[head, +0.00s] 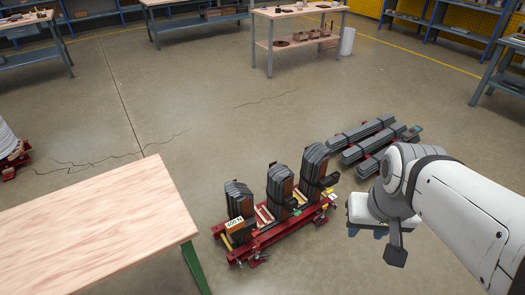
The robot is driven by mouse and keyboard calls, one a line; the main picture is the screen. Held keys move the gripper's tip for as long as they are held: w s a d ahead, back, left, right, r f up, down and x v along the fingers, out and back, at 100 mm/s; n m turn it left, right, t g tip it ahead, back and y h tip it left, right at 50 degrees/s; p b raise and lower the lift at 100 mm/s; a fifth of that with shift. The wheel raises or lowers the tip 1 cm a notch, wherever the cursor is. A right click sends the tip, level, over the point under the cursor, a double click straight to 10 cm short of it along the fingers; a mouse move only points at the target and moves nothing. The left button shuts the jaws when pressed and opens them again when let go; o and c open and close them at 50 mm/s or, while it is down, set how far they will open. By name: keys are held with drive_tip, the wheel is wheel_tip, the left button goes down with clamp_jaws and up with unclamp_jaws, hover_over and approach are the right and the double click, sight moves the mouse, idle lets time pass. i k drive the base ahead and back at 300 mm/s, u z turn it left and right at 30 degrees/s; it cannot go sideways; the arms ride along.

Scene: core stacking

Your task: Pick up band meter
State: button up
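I cannot make out a band meter for certain in the head view. A small pale tag with dark lettering (235,222) shows on the front left of a red stacking frame (262,240), which holds upright dark core stacks (280,188). My gripper (366,232) hangs at the right, below my white arm, over the floor to the right of the red frame. Its two dark bluish fingertips look apart, with nothing seen between them. Part of the gripper is hidden by my arm.
A wooden worktable (95,230) fills the lower left. Long dark core bars (365,140) lie behind my gripper. A far workbench (300,12) carries small parts too small to tell. The middle floor is clear.

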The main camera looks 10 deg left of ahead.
sight(232, 226)
drive_tip(key=u, duration=0.45)
drive_tip(key=i, duration=1.25)
drive_tip(key=u, duration=0.9)
